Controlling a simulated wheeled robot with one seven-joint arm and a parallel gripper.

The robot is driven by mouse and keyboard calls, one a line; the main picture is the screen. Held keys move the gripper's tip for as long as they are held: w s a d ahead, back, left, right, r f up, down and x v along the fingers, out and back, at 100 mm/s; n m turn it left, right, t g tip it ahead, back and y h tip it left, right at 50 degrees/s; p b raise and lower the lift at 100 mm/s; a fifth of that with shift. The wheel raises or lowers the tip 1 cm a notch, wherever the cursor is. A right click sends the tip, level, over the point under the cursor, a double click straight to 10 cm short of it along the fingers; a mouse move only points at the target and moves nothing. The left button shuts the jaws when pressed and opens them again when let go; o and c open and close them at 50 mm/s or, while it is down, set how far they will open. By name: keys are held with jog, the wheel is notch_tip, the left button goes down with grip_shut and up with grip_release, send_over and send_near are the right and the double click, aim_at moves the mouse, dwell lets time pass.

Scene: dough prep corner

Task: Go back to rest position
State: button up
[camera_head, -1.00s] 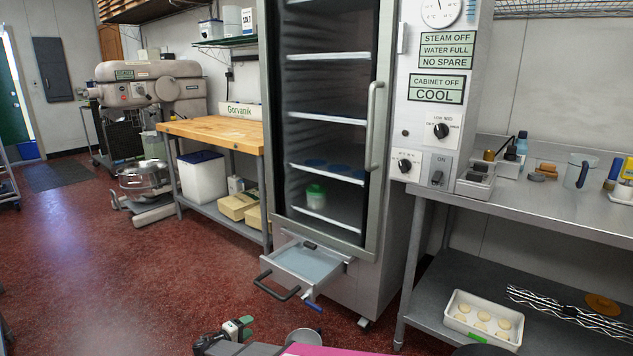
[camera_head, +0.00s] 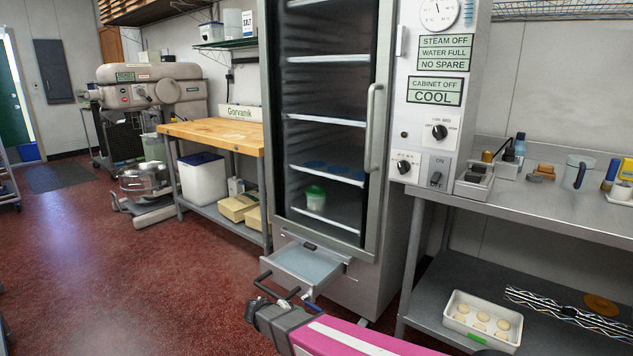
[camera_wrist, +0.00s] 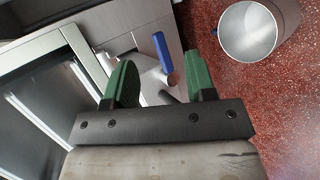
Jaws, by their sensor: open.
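My gripper (camera_head: 256,308) is low in front of the tall cabinet, close to the pulled-out tray's handle in the head view; I cannot tell whether they touch. In the wrist view my gripper (camera_wrist: 160,78) has two green fingers standing well apart, with nothing held between them. A blue-handled valve lever (camera_wrist: 161,48) shows beyond the fingers. The water tray (camera_head: 308,266) sticks out under the tall cabinet (camera_head: 384,205). My pink arm reaches in from the bottom right.
A metal bucket (camera_wrist: 259,32) stands on the red floor (camera_head: 150,285) near my gripper. A steel table (camera_head: 560,205) with a lower shelf is at right, holding a white tray of dough rounds (camera_head: 462,330). A wooden bench (camera_head: 222,136) is at left.

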jog(key=s+d+r+m+g+y, duration=0.1)
jog(key=s+d+r+m+y, duration=0.1)
jog(key=d, duration=0.7)
jog(key=s+d+r+m+g+y, duration=0.2)
jog(key=s+d+r+y, duration=0.1)
jog(key=d, duration=0.5)
jog(key=s+d+r+m+g+y, duration=0.2)
jog(key=d+r, duration=0.4)
jog(key=d, duration=0.3)
jog(key=s+y, duration=0.1)
jog(key=y, duration=0.1)
jog(key=shift+s+d+r+m+y, duration=0.2)
jog(key=shift+d+r+m+y, duration=0.1)
jog(key=shift+m+y, duration=0.1)
